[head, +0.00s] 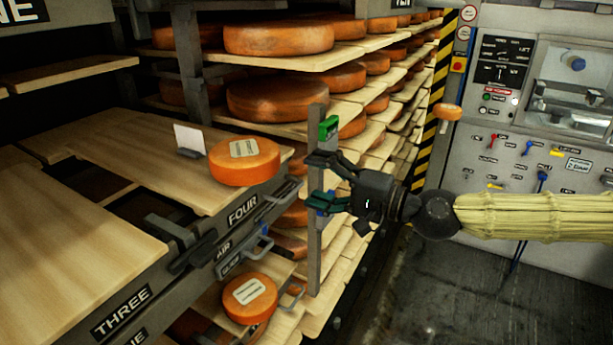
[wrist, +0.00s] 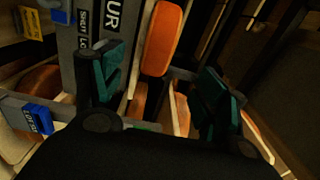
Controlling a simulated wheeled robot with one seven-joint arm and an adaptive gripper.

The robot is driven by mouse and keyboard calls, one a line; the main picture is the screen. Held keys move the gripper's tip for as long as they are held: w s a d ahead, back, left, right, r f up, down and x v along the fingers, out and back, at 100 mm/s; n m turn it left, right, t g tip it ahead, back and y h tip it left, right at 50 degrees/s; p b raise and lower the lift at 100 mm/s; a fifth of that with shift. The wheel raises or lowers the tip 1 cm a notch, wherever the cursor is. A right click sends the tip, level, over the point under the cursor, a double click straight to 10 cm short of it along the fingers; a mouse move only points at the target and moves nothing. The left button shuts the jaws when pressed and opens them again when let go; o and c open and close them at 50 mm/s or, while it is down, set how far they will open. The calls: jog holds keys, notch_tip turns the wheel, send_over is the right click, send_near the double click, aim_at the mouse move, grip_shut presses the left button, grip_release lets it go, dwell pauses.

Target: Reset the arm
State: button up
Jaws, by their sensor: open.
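My gripper (head: 322,180) is open and empty in the head view. It points left, in front of a grey upright post, to the right of the shelf marked FOUR. An orange cheese wheel (head: 244,164) with a pale label lies on that wooden shelf (head: 150,140), left of my gripper and apart from it. In the wrist view my two green-padded fingers (wrist: 155,85) are spread wide. An orange cheese wheel (wrist: 162,38) shows beyond and between them.
Another labelled cheese wheel (head: 249,298) lies on a lower shelf. Racks of cheese wheels (head: 278,38) stand behind the post. A grey control panel (head: 520,130) stands at the right. The dark floor (head: 440,290) below my arm is clear.

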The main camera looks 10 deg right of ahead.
jog(key=s+a+f+g+h, duration=0.2)
jog(key=s+a+f, duration=0.15)
jog(key=f, duration=0.85)
jog(key=s+a+f+n+g+h, duration=0.1)
jog(key=s+a+f+g, duration=0.3)
jog(key=f, duration=0.8)
jog(key=s+f+g+h, duration=0.15)
jog(key=s+f, duration=0.45)
jog(key=f, duration=0.6)
jog(key=s+d+f+n+g+h, duration=0.1)
jog(key=s+d+f+h, duration=0.25)
jog(key=s+f, duration=0.3)
jog(key=s+d+f+n+g+h, duration=0.1)
jog(key=s+d+f+n+h, duration=0.1)
jog(key=s+d+f, duration=0.45)
jog(key=s+d+f+n+h, duration=0.1)
jog(key=s+d+f+h, duration=0.1)
jog(key=s+d+f, duration=0.1)
jog(key=s+d+f+n+g+h, duration=0.1)
jog(key=s+d+f+h, duration=0.1)
jog(key=d+f, duration=0.3)
jog(key=d, duration=0.2)
jog(key=shift+s+d+n+h, duration=0.3)
jog(key=shift+s+d+n, duration=0.05)
jog(key=shift+s+n, duration=0.05)
